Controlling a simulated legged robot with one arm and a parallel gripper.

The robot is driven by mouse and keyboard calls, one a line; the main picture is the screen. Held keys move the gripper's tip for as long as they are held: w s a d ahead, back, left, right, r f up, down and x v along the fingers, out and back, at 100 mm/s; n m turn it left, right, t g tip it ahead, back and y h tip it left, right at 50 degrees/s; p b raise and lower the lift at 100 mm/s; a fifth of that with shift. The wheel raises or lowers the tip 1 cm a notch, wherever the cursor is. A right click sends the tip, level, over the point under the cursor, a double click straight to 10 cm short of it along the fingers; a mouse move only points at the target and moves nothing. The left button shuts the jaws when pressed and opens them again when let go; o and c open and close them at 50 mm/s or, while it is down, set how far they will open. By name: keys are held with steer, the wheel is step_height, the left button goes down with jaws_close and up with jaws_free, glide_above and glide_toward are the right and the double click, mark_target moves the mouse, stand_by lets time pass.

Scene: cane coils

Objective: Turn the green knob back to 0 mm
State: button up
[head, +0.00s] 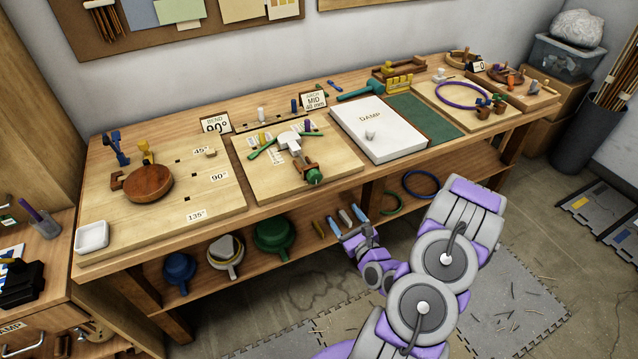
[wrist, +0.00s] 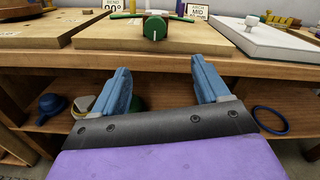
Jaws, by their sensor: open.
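The green knob (head: 314,177) sits at the front of a white clamp-like fixture (head: 291,142) on the middle wooden board (head: 335,165). In the wrist view the green knob (wrist: 155,28) faces me, with a pale pointer mark on its front. My gripper (head: 351,232) is in front of the bench, below the tabletop and to the right of the knob in the head view. In the wrist view my gripper (wrist: 160,82) has its two blue fingers wide apart with nothing between them. The knob is above and beyond the fingertips. A sign reading MID 40 mm (head: 314,101) stands behind the board.
The left board (head: 220,200) carries a round wooden form (head: 148,184) and angle labels. A white DAMP box (head: 400,150) lies right of the middle board. The bench's front edge lies between my gripper and the knob.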

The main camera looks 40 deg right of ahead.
glide_toward(316, 180)
steer(key=b+x, duration=0.3)
steer(key=x, duration=0.4)
steer(key=shift+a+r, duration=0.15)
steer(key=shift+a, duration=0.05)
steer(key=shift+w+d, duration=0.2)
steer(key=shift+w, duration=0.35)
steer(key=shift+w+d, duration=0.1)
steer(key=shift+d, duration=0.35)
steer(key=shift+a, duration=0.35)
steer(key=c, duration=0.4)
steer(key=shift+d, duration=0.1)
steer(key=c, duration=0.6)
